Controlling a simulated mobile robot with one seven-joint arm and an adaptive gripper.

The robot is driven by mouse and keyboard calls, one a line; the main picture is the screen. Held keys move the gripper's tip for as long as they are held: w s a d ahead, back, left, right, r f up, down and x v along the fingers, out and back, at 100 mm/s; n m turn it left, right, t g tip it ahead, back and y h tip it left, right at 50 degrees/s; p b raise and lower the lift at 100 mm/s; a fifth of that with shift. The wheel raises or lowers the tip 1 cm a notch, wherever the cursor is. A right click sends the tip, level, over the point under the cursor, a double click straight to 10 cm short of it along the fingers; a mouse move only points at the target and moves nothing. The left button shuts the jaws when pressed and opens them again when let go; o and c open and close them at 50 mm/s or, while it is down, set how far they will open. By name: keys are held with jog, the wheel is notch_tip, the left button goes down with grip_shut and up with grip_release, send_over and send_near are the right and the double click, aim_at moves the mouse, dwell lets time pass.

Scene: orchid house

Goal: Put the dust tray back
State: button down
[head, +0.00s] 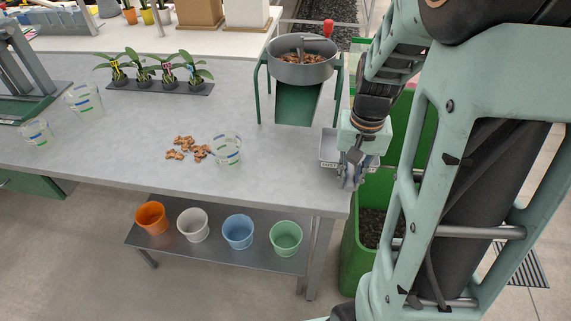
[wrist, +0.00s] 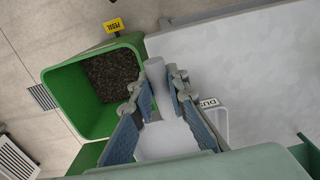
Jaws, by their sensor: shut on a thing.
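The dust tray (head: 328,150) is a small pale grey tray with a label on its front, at the right end of the grey table. My gripper (head: 348,180) is shut on its handle. In the wrist view the handle stands between the two fingers of my gripper (wrist: 163,88), and the white tray (wrist: 224,122) with part of its label shows beside and behind them. My gripper hides much of the tray. I cannot tell whether it rests on the table or is just above it. A hopper (head: 300,72) on green legs with a sloping green chute (head: 297,104) stands behind and left of the tray.
A green bin (head: 350,255) of dark material stands beside the table's right end, also in the wrist view (wrist: 62,92). Bark chips (head: 188,149), clear cups (head: 227,150) and a row of potted orchids (head: 160,70) are on the table. Coloured pots (head: 238,232) stand on the lower shelf.

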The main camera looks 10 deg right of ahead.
jog(key=w+a, duration=0.1)
jog(key=a, duration=0.4)
jog(key=w+a+p, duration=0.1)
jog(key=w+a, duration=0.1)
jog(key=a, duration=0.2)
jog(key=w+a, duration=0.1)
jog(key=a, duration=0.4)
jog(key=shift+w+a+p, duration=0.3)
jog(key=shift+p, duration=0.1)
jog(key=shift+a+f, duration=0.1)
jog(key=shift+a, duration=0.05)
jog(key=shift+f, duration=1.75)
jog(key=c, duration=1.9)
grip_release()
notch_tip(320, 180, up, 12)
jog(key=shift+s+r, duration=0.1)
jog(key=shift+r, duration=0.05)
